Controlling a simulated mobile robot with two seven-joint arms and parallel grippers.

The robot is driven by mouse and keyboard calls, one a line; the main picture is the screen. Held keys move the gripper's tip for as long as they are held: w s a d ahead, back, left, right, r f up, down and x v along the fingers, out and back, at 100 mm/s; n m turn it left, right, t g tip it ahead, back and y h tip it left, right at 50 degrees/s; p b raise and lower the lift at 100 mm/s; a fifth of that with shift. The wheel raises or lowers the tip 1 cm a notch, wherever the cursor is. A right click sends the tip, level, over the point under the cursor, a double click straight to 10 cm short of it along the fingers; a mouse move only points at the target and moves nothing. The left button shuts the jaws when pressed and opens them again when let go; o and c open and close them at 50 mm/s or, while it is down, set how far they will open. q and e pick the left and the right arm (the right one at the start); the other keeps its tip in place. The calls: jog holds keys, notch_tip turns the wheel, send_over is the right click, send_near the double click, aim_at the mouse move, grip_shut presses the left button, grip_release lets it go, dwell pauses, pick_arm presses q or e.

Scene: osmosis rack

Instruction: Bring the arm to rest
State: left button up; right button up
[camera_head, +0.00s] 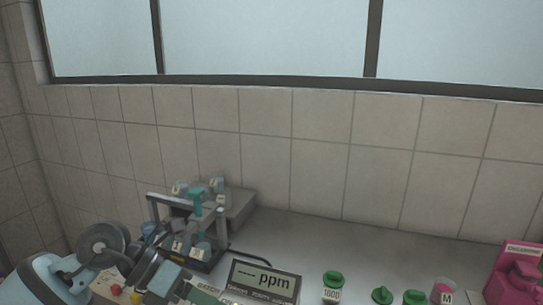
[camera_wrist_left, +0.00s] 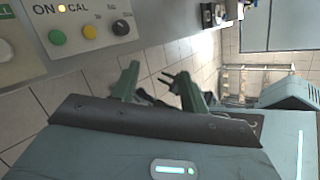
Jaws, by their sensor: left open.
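My left arm enters the head view at the lower left, bent over the near left of the bench. Its left gripper is partly cut off at the bottom of that view. In the left wrist view the two green fingers of my left gripper (camera_wrist_left: 160,84) stand apart with nothing held between them. Beyond them are floor tiles, and a control panel (camera_wrist_left: 85,30) with buttons and a knob lies close by at upper left. My right gripper is in neither view.
A rack with filter housings (camera_head: 190,215) stands at the bench's back left. A ppm meter (camera_head: 262,281) is in front of it. The bench middle (camera_head: 340,240) is clear.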

pick_arm(q)
jog(key=s+d+n+t+h, duration=0.2)
jog(key=s+d+n+h, duration=0.2)
jog(key=d+n+h, duration=0.35)
jog(key=s+a+f+n+t+y, duration=0.1)
jog(key=a+f+n+t+y, duration=0.35)
jog(key=f+n, duration=0.35)
jog(key=s+a+f+n+t+y+p, duration=0.1)
jog(key=a+f+n+t+y, duration=0.3)
jog(key=n, duration=0.6)
jog(key=s+a+f+n+t+y, duration=0.2)
jog(key=a+f+n+t, duration=0.1)
jog(key=f+n+t, duration=0.45)
jog(key=s+a+f+n+g+y, duration=0.2)
jog(key=s+f+n+g, duration=0.2)
jog(key=s+f, duration=0.4)
jog(key=s+a+f+n+g+y, duration=0.3)
jog(key=s+f, duration=0.5)
jog(key=s, duration=0.3)
jog(key=shift+a+f+n+g+p, duration=0.2)
jog(key=shift+n+g+p, duration=0.2)
jog(key=shift+n+g, duration=0.55)
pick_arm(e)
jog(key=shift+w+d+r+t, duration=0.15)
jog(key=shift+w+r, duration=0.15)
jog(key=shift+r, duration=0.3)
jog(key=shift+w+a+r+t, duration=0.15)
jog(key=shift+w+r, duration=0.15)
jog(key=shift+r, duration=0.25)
